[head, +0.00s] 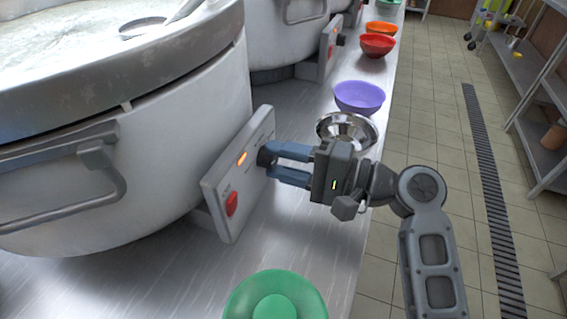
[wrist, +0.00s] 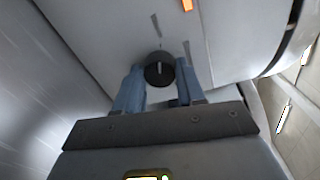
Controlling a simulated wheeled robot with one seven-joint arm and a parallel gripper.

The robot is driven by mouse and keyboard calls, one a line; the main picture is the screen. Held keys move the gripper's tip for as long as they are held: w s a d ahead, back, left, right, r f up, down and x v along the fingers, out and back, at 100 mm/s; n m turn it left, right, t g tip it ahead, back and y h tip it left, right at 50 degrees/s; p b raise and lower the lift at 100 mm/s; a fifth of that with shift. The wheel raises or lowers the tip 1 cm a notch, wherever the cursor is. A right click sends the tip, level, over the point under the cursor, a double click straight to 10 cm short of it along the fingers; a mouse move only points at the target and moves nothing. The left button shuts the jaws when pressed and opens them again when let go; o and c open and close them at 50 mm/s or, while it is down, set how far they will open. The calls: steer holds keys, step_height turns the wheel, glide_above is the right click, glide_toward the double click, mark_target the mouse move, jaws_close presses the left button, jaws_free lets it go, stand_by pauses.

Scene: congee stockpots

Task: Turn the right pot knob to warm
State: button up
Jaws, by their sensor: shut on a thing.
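The near pot (head: 150,130) is large and pale grey, with a control panel (head: 222,195) on its right side in the head view. The panel carries a lit orange light (head: 242,158) and a red switch (head: 231,203). The black knob (head: 265,158) is at the panel's far side; its white pointer line shows in the wrist view (wrist: 159,69). My gripper (head: 275,164) reaches in from the right, its blue fingers shut on the knob, one on each side. In the wrist view the fingers (wrist: 158,82) flank the knob. Marks beside the knob are too small to read.
A second pot (head: 285,35) with its own panel stands farther back. A metal bowl (head: 346,130), a purple bowl (head: 359,97) and red and orange bowls line the counter's right edge. A green bowl (head: 275,297) sits in front. Shelves stand across the tiled aisle.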

steer(key=shift+f+n, duration=0.1)
steer(key=shift+n, duration=0.2)
steer(key=o, duration=1)
steer(key=shift+o, duration=0.2)
steer(key=shift+d, duration=0.1)
steer(key=v, duration=0.7)
steer(key=shift+d, duration=0.3)
steer(key=shift+s, duration=0.15)
